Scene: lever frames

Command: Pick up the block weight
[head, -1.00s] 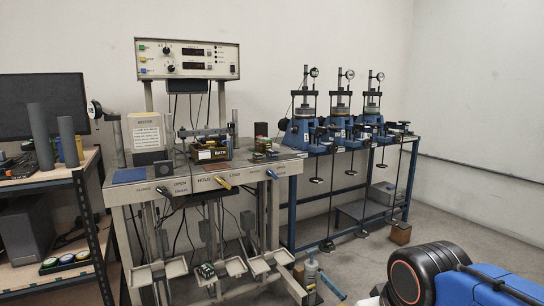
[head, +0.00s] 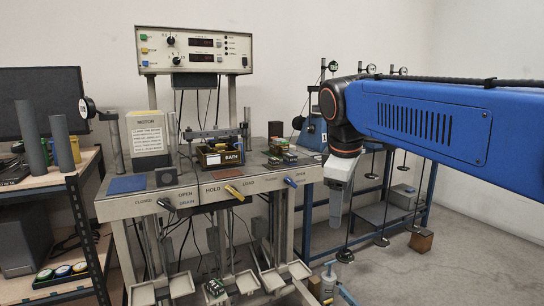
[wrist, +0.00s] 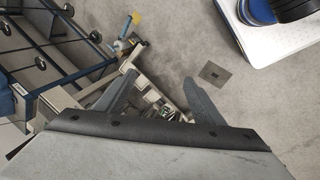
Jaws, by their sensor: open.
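I cannot tell for certain which thing is the block weight. One small dark block with green and pale marks (head: 213,287) sits low in a tray under the grey bench, in the head view. Small dark blocks with green and red parts (head: 284,158) lie on the bench's right side. My gripper (head: 337,218) points down in front of the bench's right end, apart from all of these. In the wrist view its two fingers (wrist: 162,98) are spread and empty. Some small green and dark shapes (wrist: 142,119) show below between them, too small to identify.
The grey bench (head: 150,209) has yellow and blue levers on its front and tilted trays below. A blue stand (head: 423,191) with dial instruments and hanging rods is behind my arm. A brown block (head: 421,242) is on the floor. A shelf (head: 75,180) stands left; the right floor is open.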

